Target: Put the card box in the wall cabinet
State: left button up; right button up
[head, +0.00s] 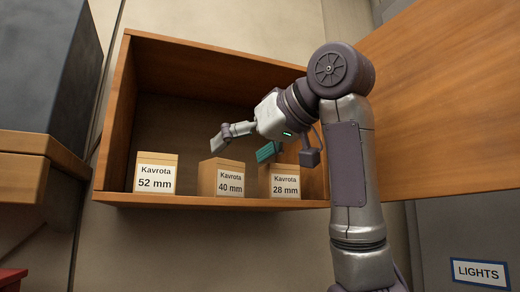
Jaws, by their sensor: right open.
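The wall cabinet (222,201) is a wooden open-fronted box on the wall. Three card boxes stand upright inside on its floor: the Kavrota 52 mm box (155,174) at the left, the 40 mm box (221,178) in the middle and the 28 mm box (279,181) at the right. My right gripper (243,149) is open and empty in front of or inside the cabinet, just above the 40 mm and 28 mm boxes. One finger is over the 40 mm box, the teal-padded one by the 28 mm box. My left gripper is out of view.
A large wooden panel, apparently the cabinet's open door (440,95), fills the upper right. A sign reading LIGHTS (480,272) is at the lower right. A wooden ledge (38,165) with a dark grey block (50,70) stands at the left. Gaps separate the boxes.

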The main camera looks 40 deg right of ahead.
jog(key=b+v, duration=0.2)
jog(key=v, duration=0.4)
jog(key=shift+f, duration=0.1)
dwell(0.5)
